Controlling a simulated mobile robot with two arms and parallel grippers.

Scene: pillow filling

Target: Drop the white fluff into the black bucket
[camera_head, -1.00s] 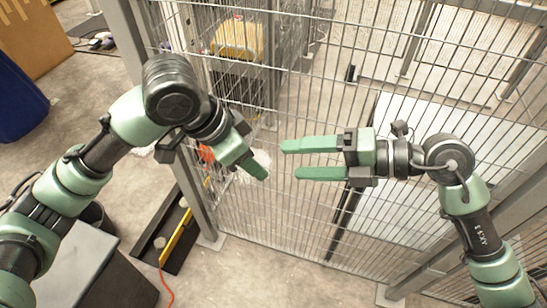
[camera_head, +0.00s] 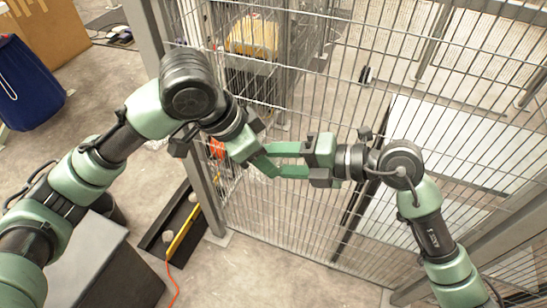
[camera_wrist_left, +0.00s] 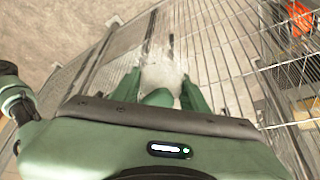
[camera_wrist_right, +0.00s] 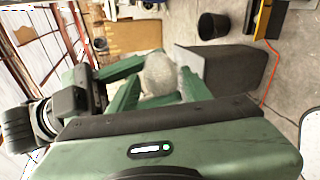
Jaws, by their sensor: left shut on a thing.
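The white fluff (camera_wrist_left: 163,75) is a pale, rounded lump between the fingers of my left gripper (camera_wrist_left: 160,80), which is shut on it. In the right wrist view the fluff (camera_wrist_right: 161,73) also sits between the fingers of my right gripper (camera_wrist_right: 158,85), which look apart, with a gap beside the lump. In the head view my left gripper (camera_head: 264,165) and right gripper (camera_head: 272,161) meet and overlap, and the fluff is hidden there. The black bucket (camera_wrist_right: 212,25) stands on the floor in the right wrist view; my left arm mostly hides it in the head view.
A wire mesh fence (camera_head: 320,215) stands close behind the grippers. A dark grey box (camera_head: 108,265) is at the lower left. A black tray (camera_head: 172,225) with a yellow bar and an orange cord lies on the floor. A blue bin (camera_head: 28,85) stands at far left.

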